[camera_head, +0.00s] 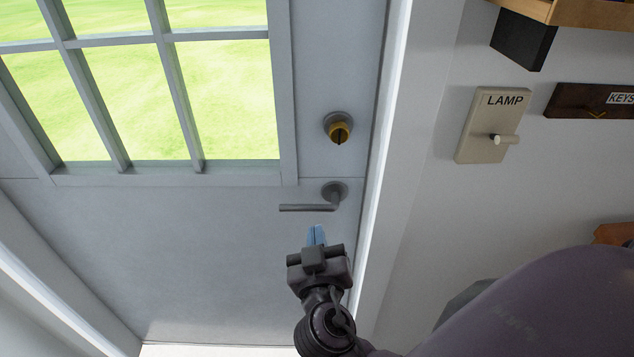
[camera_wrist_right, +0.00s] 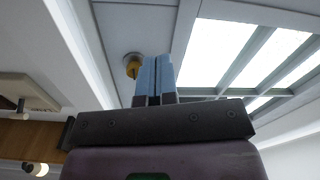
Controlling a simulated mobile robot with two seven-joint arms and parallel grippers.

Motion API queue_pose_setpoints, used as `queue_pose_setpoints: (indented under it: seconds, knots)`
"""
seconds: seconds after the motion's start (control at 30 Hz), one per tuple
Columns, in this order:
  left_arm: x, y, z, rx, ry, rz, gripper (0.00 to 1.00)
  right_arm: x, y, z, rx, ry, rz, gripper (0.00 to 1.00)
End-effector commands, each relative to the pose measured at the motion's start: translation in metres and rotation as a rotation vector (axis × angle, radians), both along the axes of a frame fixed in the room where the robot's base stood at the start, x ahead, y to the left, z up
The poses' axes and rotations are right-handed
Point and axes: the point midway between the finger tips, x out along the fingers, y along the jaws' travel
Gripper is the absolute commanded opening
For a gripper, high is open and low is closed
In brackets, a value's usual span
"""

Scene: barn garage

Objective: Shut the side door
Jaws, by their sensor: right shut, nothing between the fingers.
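The side door (camera_head: 180,235) is grey with a paned window in its upper part, and fills the left of the head view. Its right edge lies close along the white frame (camera_head: 385,190); I cannot tell whether it is fully latched. The lever handle (camera_head: 310,207) points left, below a yellow lock cylinder (camera_head: 340,130). My right gripper (camera_head: 317,235) has blue fingers, shut and empty, just below the handle in the picture. In the wrist view its fingers (camera_wrist_right: 154,75) point toward the door (camera_wrist_right: 130,20), near the lock (camera_wrist_right: 133,66). My left gripper is not in view.
On the white wall right of the frame are a LAMP switch plate (camera_head: 490,125) and a dark KEYS board (camera_head: 590,101). A wooden shelf (camera_head: 575,12) juts out at the top right. Bright green grass shows through the panes.

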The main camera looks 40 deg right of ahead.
Motion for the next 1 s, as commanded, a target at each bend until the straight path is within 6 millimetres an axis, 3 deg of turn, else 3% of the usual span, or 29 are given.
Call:
queue_pose_setpoints:
  seconds: [0.2, 0.43, 1.0]
  knots:
    - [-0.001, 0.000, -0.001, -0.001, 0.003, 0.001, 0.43, -0.005, -0.008, -0.005, 0.209, -0.100, -0.056, 0.00]
    - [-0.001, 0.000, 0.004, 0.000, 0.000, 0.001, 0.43, 0.002, -0.012, -0.003, 0.246, -0.129, -0.052, 0.00]
    - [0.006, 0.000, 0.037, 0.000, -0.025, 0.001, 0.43, 0.080, -0.065, -0.001, 0.242, -0.127, -0.051, 0.00]
